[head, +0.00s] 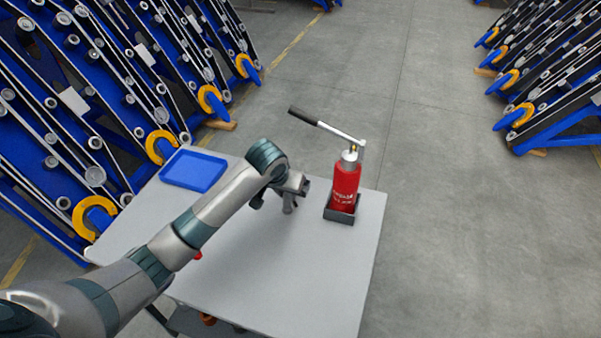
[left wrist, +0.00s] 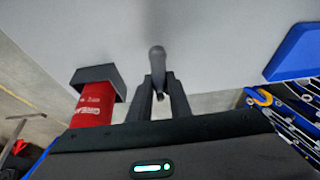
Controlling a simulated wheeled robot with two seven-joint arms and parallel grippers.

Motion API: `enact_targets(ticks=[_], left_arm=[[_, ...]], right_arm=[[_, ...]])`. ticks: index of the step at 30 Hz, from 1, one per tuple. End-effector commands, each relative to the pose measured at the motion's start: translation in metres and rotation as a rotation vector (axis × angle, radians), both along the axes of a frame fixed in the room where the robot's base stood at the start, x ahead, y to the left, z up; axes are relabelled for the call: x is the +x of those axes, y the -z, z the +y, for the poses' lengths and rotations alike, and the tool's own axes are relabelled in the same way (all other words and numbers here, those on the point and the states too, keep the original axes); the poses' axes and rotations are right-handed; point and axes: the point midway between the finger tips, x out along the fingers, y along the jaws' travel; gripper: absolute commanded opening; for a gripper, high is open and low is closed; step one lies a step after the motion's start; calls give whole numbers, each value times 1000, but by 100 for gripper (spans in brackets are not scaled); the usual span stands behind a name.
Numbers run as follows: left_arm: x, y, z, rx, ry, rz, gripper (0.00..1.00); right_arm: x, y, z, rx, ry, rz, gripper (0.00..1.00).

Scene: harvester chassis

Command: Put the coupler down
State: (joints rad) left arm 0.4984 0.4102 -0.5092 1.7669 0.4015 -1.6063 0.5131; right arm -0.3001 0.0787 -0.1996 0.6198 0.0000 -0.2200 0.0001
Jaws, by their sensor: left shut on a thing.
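My left gripper (head: 275,202) is over the grey table (head: 300,270), left of the red bottle-shaped pump. In the left wrist view its two dark fingers (left wrist: 160,92) are shut on the coupler (left wrist: 157,60), a small dark grey piece with a rounded end. In the head view the coupler is hard to tell apart from the fingers. Whether it touches the tabletop cannot be told. My right gripper is in neither view.
The red pump (head: 343,187) with a long lever stands in a black holder (head: 341,216) close by. A blue tray (head: 193,171) lies at the table's back left. Tabletop in front of the gripper is clear. Blue chassis racks (head: 100,100) stand behind.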

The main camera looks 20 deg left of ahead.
Motion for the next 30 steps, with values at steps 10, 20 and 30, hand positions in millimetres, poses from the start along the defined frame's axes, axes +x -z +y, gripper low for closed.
enact_targets(ticks=[10, 20, 30], left_arm=[[65, -3, -3, 0, -1, -1, 0], [111, -1, -5, -1, 0, 0, 0], [120, 0, -5, -1, 1, -1, 0]], right_arm=[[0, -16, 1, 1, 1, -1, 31], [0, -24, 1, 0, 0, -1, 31], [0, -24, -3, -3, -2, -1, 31]])
